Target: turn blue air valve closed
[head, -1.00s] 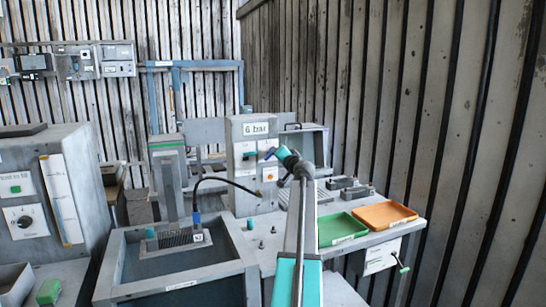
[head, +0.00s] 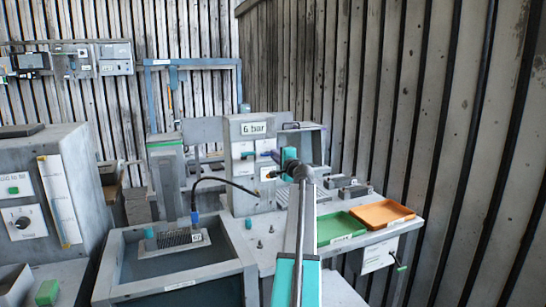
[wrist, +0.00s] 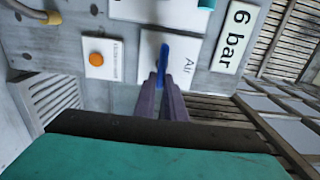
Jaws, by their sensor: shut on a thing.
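The blue air valve handle (wrist: 164,62) stands out from a white plate marked "Air" (wrist: 181,80) in the wrist view. My gripper (wrist: 161,82) has its two grey fingers closed on the near end of the blue handle. The handle runs nearly up and down in the wrist picture. In the head view my gripper (head: 277,157) is at the right side of the grey panel marked "6 bar" (head: 254,128), and my wrist largely hides the valve there.
An orange button (wrist: 96,59) on a white plate and part of a teal knob (wrist: 205,3) are beside the valve. A yellow-ended hose (wrist: 52,17) joins the panel. Green (head: 340,228) and orange (head: 383,213) trays lie on the bench at right.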

